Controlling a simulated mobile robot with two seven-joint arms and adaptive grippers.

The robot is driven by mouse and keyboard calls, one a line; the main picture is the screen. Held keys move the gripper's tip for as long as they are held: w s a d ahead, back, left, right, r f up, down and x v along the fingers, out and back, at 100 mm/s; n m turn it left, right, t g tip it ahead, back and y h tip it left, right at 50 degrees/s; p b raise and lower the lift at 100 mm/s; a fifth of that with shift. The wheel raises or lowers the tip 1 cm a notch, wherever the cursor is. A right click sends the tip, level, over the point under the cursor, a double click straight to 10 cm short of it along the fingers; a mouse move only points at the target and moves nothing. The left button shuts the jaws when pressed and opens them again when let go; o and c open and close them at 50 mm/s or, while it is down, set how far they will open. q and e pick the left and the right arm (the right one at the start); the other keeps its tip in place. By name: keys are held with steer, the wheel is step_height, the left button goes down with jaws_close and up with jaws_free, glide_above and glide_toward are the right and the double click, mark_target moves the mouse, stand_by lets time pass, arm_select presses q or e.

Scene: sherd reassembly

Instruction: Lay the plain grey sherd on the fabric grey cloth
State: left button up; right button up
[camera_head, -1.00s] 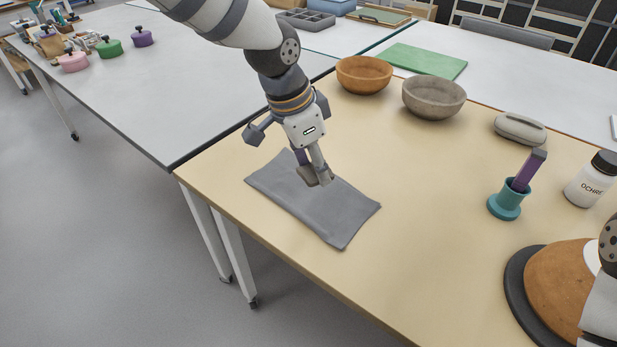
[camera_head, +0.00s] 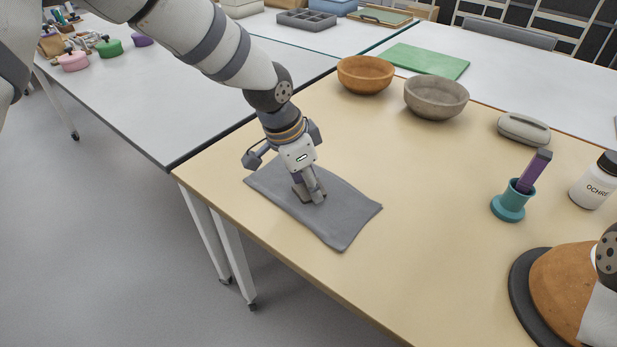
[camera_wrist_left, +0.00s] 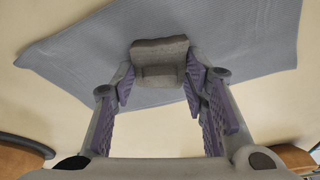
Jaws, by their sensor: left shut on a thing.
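The plain grey sherd (camera_wrist_left: 160,58) is a small grey-brown piece between the fingers of my left gripper (camera_wrist_left: 162,78). The fabric grey cloth (camera_head: 345,212) lies flat and slightly skewed at the left edge of the tan table. In the head view my left gripper (camera_head: 309,191) points down over the upper middle of the cloth, shut on the sherd. The sherd is low at the cloth, partly hidden by the fingers; I cannot tell whether it touches. Only part of my right arm shows at the right edge; its gripper is out of view.
An orange bowl (camera_head: 365,75) and a grey bowl (camera_head: 435,98) stand at the back. The table's middle is clear.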

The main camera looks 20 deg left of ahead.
arm_select(q)
steer(key=o, duration=1.1)
steer(key=shift+o, duration=0.2)
steer(key=p+v, duration=0.1)
steer(key=v, duration=1.2)
steer(key=shift+p, duration=0.4)
arm_select(e)
steer(key=shift+w+r+t, duration=0.4)
steer(key=shift+w+r, duration=0.65)
arm_select(q)
steer(key=shift+w, duration=0.1)
